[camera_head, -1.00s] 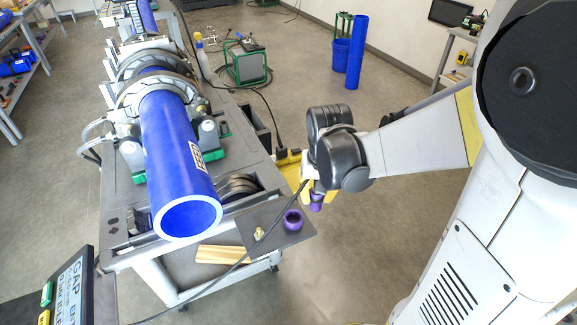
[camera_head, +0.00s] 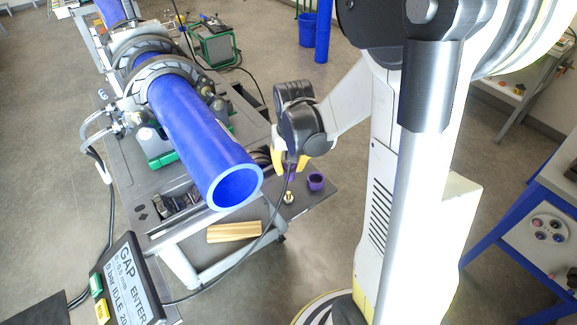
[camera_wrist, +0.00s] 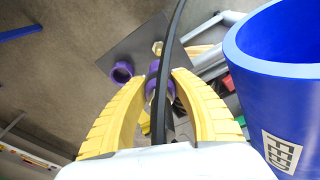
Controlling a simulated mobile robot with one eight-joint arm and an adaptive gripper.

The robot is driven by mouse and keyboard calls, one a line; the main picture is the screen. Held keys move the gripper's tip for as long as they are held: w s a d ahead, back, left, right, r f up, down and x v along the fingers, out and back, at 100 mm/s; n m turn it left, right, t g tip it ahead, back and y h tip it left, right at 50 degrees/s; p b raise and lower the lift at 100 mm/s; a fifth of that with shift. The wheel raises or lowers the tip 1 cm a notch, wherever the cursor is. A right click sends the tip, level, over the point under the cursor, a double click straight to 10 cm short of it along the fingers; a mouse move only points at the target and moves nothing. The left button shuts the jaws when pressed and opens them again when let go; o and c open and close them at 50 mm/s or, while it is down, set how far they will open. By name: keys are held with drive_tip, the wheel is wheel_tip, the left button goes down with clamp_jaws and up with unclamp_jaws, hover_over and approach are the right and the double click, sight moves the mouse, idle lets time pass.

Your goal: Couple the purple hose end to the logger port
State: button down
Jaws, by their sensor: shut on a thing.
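My gripper (camera_head: 290,168) has yellow fingers and is shut on the purple hose end (camera_wrist: 154,82), pointing down. The hose end shows as a small purple bit under the fingers in the head view (camera_head: 291,178); the fingers cover much of it. Its black hose (camera_head: 262,238) runs from the gripper to the lower left. A small brass fitting (camera_head: 289,197), perhaps the logger port, stands on the dark plate at the cart's corner; it also shows in the wrist view (camera_wrist: 157,47). The hose end is apart from it. A purple ring-shaped cup (camera_head: 315,182) stands beside the fitting, empty.
A large blue pipe (camera_head: 205,140) lies clamped on the cart, its open end close left of my gripper. A display box (camera_head: 130,280) stands at lower left. A wooden block (camera_head: 234,232) lies below the pipe end. The floor right of the plate is clear.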

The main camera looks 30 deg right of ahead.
drive_tip(key=b, duration=0.5)
hover_over(289, 192)
wheel_tip(289, 192, down, 6)
drive_tip(key=shift+r, duration=0.2)
drive_tip(key=shift+f+b, duration=2.1)
drive_tip(key=shift+f, duration=0.05)
idle(0.7)
drive_tip(key=c, duration=1)
unclamp_jaws()
drive_tip(key=shift+c, duration=0.2)
drive_tip(key=shift+r, duration=0.1)
drive_tip(key=r, duration=0.4)
drive_tip(key=s+r, duration=0.1)
drive_tip(key=r, duration=0.7)
drive_tip(key=shift+s+a, duration=0.35)
drive_tip(key=shift+a, duration=0.05)
drive_tip(key=shift+f, duration=0.15)
